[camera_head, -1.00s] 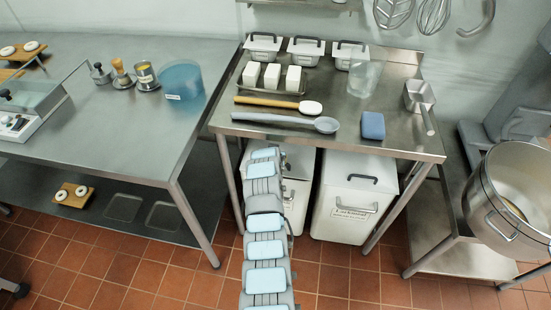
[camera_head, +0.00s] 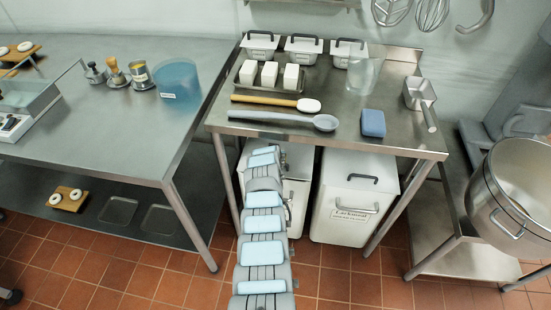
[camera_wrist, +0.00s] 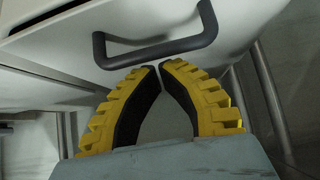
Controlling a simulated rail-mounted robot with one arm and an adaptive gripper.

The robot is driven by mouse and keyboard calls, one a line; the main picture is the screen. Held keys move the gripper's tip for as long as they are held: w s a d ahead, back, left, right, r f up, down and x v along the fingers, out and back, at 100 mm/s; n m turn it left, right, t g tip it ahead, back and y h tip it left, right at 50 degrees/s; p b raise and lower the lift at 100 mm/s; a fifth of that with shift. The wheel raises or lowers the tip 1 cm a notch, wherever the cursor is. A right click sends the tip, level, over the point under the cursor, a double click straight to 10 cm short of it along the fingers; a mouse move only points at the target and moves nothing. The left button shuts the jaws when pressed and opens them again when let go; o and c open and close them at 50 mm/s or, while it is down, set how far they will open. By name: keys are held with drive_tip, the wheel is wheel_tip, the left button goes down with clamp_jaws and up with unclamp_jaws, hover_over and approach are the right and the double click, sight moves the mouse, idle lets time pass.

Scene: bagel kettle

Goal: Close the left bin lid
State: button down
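The left bin (camera_head: 299,165) is white and stands under the right-hand steel table, partly hidden behind my arm in the head view. Its lid is mostly hidden there, so I cannot tell how far open it is. In the wrist view, a dark bar handle (camera_wrist: 155,52) stands out from a white panel (camera_wrist: 240,22). My gripper (camera_wrist: 161,67) has yellow ribbed fingers with black pads. Its tips are nearly together just below the handle bar, with nothing visible between them. I cannot tell whether they touch the bar. The gripper is hidden in the head view.
The right white bin (camera_head: 345,217) stands close beside, its lid (camera_head: 343,165) down. The steel table (camera_head: 385,145) above carries tubs, a blue sponge (camera_head: 373,123) and long utensils. Table legs flank the bins. A large pot (camera_head: 520,190) is at right. Tiled floor in front is clear.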

drive_tip(key=shift+w+f, duration=0.2)
drive_tip(key=shift+f, duration=0.1)
drive_tip(key=shift+r, duration=0.1)
idle(0.4)
drive_tip(key=s+p, duration=0.1)
drive_tip(key=p, duration=0.1)
drive_tip(key=shift+s+a+p, duration=0.15)
drive_tip(key=shift+s+p, duration=0.15)
drive_tip(key=shift+s, duration=0.2)
drive_tip(key=shift+a, duration=0.1)
drive_tip(key=shift+s+r+p, duration=0.35)
drive_tip(key=shift+r+p, duration=0.05)
drive_tip(key=shift+p, duration=0.45)
drive_tip(key=p+v, duration=0.7)
drive_tip(key=v, duration=0.2)
drive_tip(key=shift+w, duration=0.1)
